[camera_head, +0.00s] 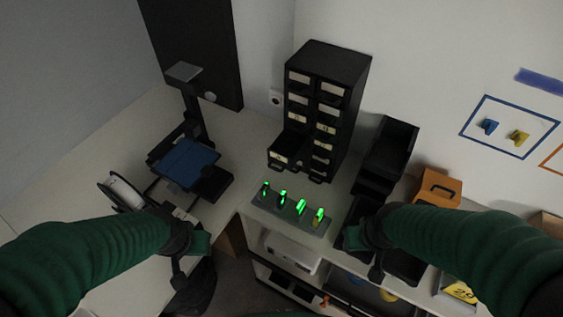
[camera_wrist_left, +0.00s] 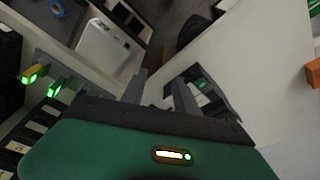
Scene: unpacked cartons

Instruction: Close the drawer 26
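A black drawer cabinet (camera_head: 346,68) with two columns of small white-labelled drawers stands against the back wall in the head view. One drawer (camera_head: 286,151) low in its left column sticks out; its number is too small to read. Black drawers with white labels also show at the lower left of the left wrist view (camera_wrist_left: 22,146). My left gripper (camera_head: 178,274) is at the lower left, well in front of the cabinet; its two fingers are apart and empty in the left wrist view (camera_wrist_left: 160,92). My right gripper (camera_head: 376,272) is at the lower right, away from the cabinet; its fingers are unclear.
A grey strip with several green-lit switches (camera_head: 290,208) lies in front of the cabinet. A 3D printer with a blue plate (camera_head: 184,162) and a spool (camera_head: 122,190) stand left. Black bins (camera_head: 392,146) and an orange box (camera_head: 438,188) stand right. Bare table lies at far left.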

